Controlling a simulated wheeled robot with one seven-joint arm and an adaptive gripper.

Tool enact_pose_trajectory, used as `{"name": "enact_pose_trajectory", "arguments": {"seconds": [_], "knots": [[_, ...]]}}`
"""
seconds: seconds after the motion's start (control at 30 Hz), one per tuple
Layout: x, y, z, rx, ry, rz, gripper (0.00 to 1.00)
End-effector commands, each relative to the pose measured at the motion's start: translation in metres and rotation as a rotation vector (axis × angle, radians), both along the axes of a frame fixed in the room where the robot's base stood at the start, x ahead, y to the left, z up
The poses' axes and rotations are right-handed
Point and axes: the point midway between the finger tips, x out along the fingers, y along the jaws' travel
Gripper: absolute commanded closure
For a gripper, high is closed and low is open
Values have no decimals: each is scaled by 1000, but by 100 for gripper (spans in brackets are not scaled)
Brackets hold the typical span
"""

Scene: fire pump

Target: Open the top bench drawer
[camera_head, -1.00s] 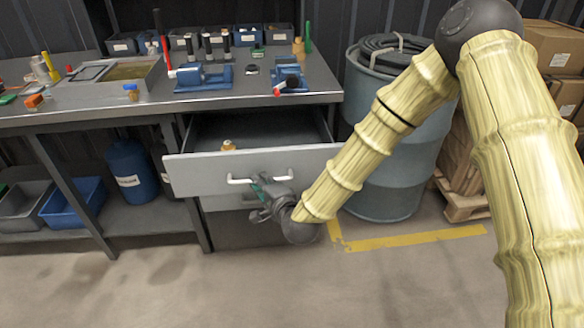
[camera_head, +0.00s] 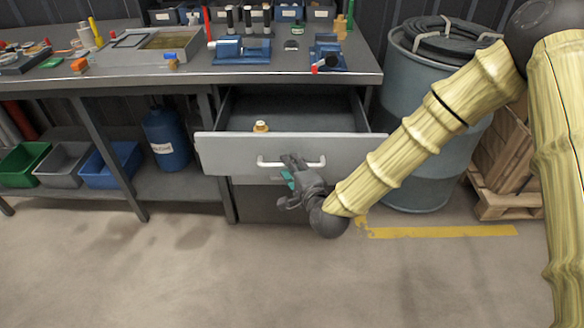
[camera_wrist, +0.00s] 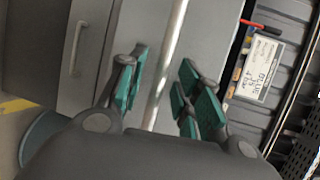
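The top bench drawer (camera_head: 225,153) stands pulled out from under the workbench, with its dark inside showing in the head view. A small yellowish item (camera_head: 261,127) shows inside it, behind the front. A pale bar handle (camera_head: 268,164) runs across the drawer front. My gripper (camera_head: 291,165) is at the middle of this handle. In the wrist view, the handle bar (camera_wrist: 168,65) passes between the green-padded fingers of my gripper (camera_wrist: 162,95). The fingers are spread, with a gap visible on each side of the bar. Contact elsewhere on the bar is hidden.
A second handle (camera_wrist: 76,48) shows on a lower front in the wrist view. A blue-grey barrel (camera_head: 415,185) with coiled hose and a wooden pallet (camera_head: 508,204) stand at right. The workbench (camera_head: 120,82) carries tools and bins. The floor in front is clear.

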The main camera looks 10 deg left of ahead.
Motion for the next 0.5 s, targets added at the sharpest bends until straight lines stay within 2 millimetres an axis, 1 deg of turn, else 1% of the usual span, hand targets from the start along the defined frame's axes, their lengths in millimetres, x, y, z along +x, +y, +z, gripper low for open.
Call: {"name": "enact_pose_trajectory", "arguments": {"seconds": [0.27,0.37,0.5], "knots": [[-3,-2,1,1,1,0,66],[-10,-7,2,1,3,0,66],[-28,-20,6,1,3,0,66]]}}
